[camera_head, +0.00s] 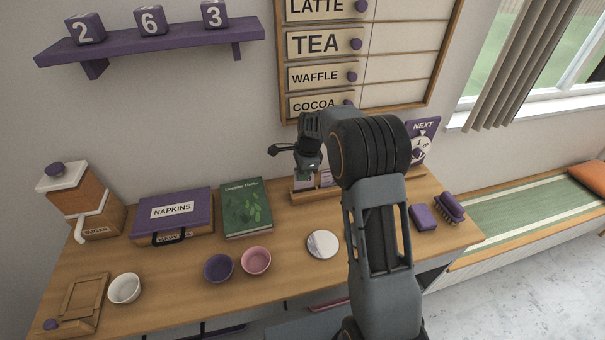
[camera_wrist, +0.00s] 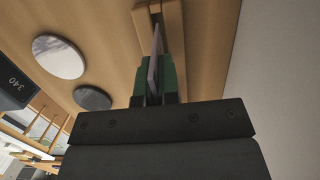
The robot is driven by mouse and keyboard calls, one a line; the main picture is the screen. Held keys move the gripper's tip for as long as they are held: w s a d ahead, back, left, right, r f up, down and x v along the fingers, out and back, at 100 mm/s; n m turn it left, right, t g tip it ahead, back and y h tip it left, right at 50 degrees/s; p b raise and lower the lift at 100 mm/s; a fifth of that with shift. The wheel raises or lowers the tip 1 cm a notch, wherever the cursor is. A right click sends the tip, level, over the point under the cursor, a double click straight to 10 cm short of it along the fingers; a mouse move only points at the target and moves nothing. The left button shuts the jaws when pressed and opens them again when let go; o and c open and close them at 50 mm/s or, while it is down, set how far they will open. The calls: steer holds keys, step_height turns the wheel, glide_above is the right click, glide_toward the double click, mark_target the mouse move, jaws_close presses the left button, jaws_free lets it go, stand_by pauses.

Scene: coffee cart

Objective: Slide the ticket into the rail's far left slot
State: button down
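The ticket (camera_wrist: 154,72) shows edge-on in the wrist view as a thin pale sheet between the green-padded fingertips of my gripper (camera_wrist: 153,95). My gripper is shut on it. Its far edge reaches the wooden rail (camera_wrist: 173,30); I cannot tell whether it sits in a slot. In the head view my gripper (camera_head: 306,171) is at the left end of the rail (camera_head: 301,196), which stands at the back of the counter. Another ticket (camera_head: 326,178) stands in the rail to the right of my gripper.
A round silver disc (camera_head: 323,244) lies in front of the rail. A green book (camera_head: 246,208) and a purple napkin box (camera_head: 173,212) stand to its left. The menu board (camera_head: 398,50) hangs above. A purple sign (camera_head: 424,137) stands to the right.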

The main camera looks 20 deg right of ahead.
steer(key=shift+f, duration=0.25)
steer(key=shift+f+b, duration=0.35)
steer(key=shift+f, duration=0.1)
steer(key=shift+f, duration=0.25)
stand_by(0.4)
steer(key=shift+f+b, duration=0.45)
steer(key=shift+f, duration=0.1)
steer(key=c, duration=1.3)
jaws_free()
steer(key=shift+o, duration=0.2)
steer(key=shift+r, duration=0.1)
